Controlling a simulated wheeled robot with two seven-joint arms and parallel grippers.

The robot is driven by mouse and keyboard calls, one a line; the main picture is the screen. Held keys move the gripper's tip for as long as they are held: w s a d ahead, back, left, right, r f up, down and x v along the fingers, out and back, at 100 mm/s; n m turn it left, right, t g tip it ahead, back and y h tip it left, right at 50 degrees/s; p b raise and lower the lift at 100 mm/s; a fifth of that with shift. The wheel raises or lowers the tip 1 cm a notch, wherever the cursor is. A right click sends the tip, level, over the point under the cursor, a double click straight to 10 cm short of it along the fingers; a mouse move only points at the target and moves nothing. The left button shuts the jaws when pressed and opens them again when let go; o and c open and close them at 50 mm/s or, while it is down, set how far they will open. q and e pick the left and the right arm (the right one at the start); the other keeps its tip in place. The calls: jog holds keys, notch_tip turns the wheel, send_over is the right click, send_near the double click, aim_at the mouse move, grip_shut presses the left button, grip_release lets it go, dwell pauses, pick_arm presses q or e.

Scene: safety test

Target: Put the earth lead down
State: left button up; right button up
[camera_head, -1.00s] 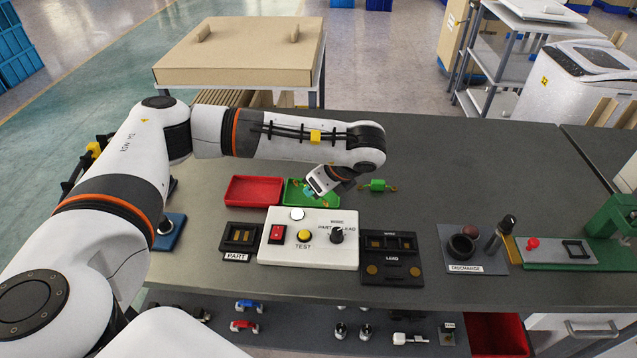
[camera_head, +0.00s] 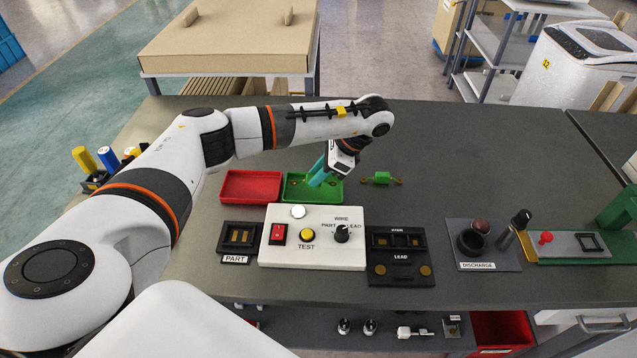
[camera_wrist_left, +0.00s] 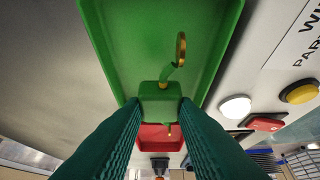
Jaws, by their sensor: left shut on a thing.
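My left gripper (camera_head: 318,180) points down into the green tray (camera_head: 338,199), its teal fingers shut. In the left wrist view the fingers (camera_wrist_left: 160,112) pinch a small green block with a brass ring (camera_wrist_left: 181,48) on a short green wire, a lead (camera_wrist_left: 160,95). The lead is at the tray; I cannot tell whether it touches the tray floor. In the head view the fingers mostly hide it. A second green lead (camera_head: 381,178) with brass ends lies on the bench to the right of the tray. My right gripper is out of view.
A red tray (camera_head: 251,199) stands left of the green one. In front are the white test box (camera_head: 315,257), black PART block (camera_head: 225,240) and black LEAD block (camera_head: 393,283). The DISCHARGE plate (camera_head: 498,258) is farther right. The bench behind the second lead is clear.

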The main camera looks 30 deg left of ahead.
pick_arm(q)
notch_tip(320, 180, down, 3)
jog(key=shift+f, duration=0.1)
jog(key=o, duration=1)
jog(key=shift+o, duration=0.2)
jog(key=p+v, duration=0.1)
jog(key=v, duration=1.1)
